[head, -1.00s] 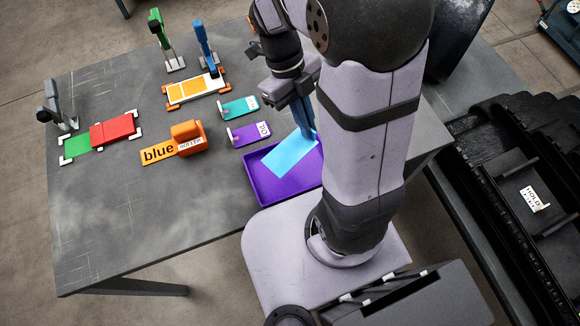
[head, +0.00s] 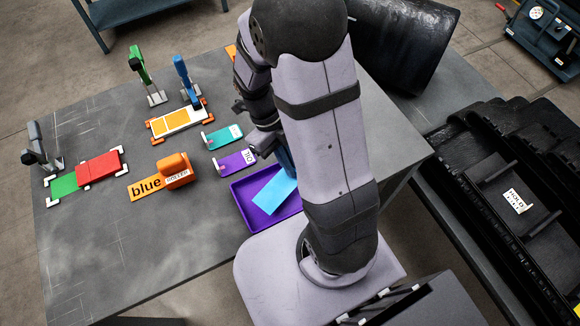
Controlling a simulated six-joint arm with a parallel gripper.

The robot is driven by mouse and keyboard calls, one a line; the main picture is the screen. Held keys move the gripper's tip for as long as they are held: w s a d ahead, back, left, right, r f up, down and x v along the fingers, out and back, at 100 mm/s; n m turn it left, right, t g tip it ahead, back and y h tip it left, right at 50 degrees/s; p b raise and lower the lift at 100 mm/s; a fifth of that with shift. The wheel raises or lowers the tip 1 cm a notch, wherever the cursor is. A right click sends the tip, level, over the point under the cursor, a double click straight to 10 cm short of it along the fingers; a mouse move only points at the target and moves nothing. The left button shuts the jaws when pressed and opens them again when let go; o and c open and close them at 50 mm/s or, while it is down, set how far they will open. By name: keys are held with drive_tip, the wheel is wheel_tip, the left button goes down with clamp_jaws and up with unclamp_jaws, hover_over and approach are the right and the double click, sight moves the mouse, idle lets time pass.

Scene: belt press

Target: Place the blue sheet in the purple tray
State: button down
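The blue sheet (head: 270,196) shows in the head view over the floor of the purple tray (head: 241,201), set at an angle to the tray's sides. Its right end is hidden behind my arm, and I cannot tell whether it lies flat or is still held at that end. The tray sits on the grey table close to my base; its right part is also hidden. My gripper (head: 285,160) points down at the upper right of the tray, just above the sheet's hidden end. Its fingertips are mostly covered by my arm, so their opening cannot be seen.
Purple (head: 236,163) and teal (head: 223,137) labelled plates lie behind the tray. An orange block (head: 174,170) on a "blue" plate is to the left. Farther off are a framed orange sheet (head: 176,120), clamps, and red (head: 98,171) and green pieces. The table's front left is clear.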

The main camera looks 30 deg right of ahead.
drive_tip(key=shift+f, duration=1.2)
drive_tip(key=shift+f, duration=0.2)
drive_tip(key=c, duration=2)
unclamp_jaws()
drive_tip(key=shift+r, duration=0.1)
drive_tip(key=b+v, duration=0.2)
drive_tip(key=v, duration=1)
drive_tip(key=shift+r+b, duration=0.1)
drive_tip(key=shift+b, duration=0.2)
